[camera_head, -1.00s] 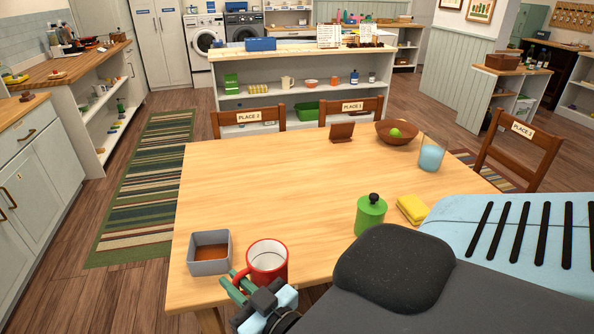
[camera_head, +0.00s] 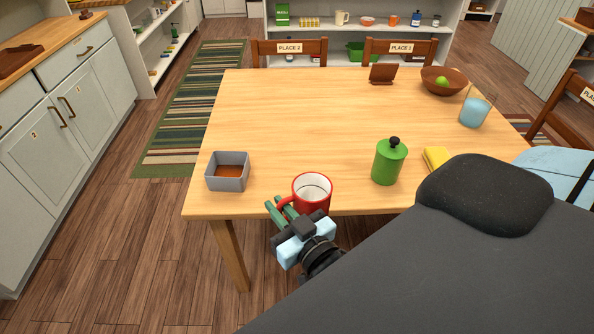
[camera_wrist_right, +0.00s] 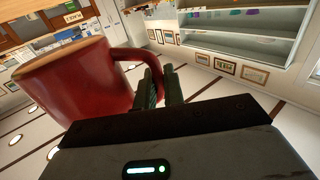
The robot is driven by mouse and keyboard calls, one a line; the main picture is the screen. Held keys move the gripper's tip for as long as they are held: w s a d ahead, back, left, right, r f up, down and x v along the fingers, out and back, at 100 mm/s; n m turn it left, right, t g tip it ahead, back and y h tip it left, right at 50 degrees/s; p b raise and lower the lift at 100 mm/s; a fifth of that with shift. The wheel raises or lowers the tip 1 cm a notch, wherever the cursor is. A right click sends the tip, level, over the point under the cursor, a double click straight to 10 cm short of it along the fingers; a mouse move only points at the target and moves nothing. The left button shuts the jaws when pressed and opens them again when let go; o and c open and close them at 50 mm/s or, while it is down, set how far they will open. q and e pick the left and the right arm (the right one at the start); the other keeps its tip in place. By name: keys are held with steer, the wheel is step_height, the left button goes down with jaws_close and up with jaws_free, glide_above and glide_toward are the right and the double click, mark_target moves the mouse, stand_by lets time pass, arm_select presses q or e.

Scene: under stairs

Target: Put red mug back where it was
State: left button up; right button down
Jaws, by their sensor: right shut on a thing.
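The red mug (camera_head: 313,190) has a white inside and is upright at the near edge of the wooden table (camera_head: 300,115) in the head view. My right gripper (camera_head: 284,207) is shut on its handle, on the mug's left side. In the right wrist view the mug (camera_wrist_right: 75,85) fills the left, and the fingers (camera_wrist_right: 158,88) close around the handle. I cannot tell whether the mug's base touches the table. My left gripper is not in view.
A grey square box (camera_head: 228,184) with brown contents stands left of the mug. A green canister (camera_head: 388,163) and a yellow sponge (camera_head: 436,158) are to its right. A blue glass (camera_head: 474,113) and a brown bowl (camera_head: 455,90) stand farther back. The table's middle is clear.

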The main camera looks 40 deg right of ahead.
arm_select(q)
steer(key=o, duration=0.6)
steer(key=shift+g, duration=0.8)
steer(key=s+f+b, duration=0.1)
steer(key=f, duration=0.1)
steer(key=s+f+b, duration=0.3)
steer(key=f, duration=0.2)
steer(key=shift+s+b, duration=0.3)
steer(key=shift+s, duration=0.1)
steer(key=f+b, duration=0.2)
steer(key=b, duration=0.1)
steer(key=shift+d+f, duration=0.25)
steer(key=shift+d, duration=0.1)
arm_select(e)
steer(key=w+a+f, duration=0.2)
steer(key=w+f, duration=0.4)
steer(key=w, duration=0.4)
steer(key=w+a+f, duration=0.2)
steer(key=w+f, duration=0.4)
steer(key=w, duration=0.3)
steer(key=shift+w, duration=0.4)
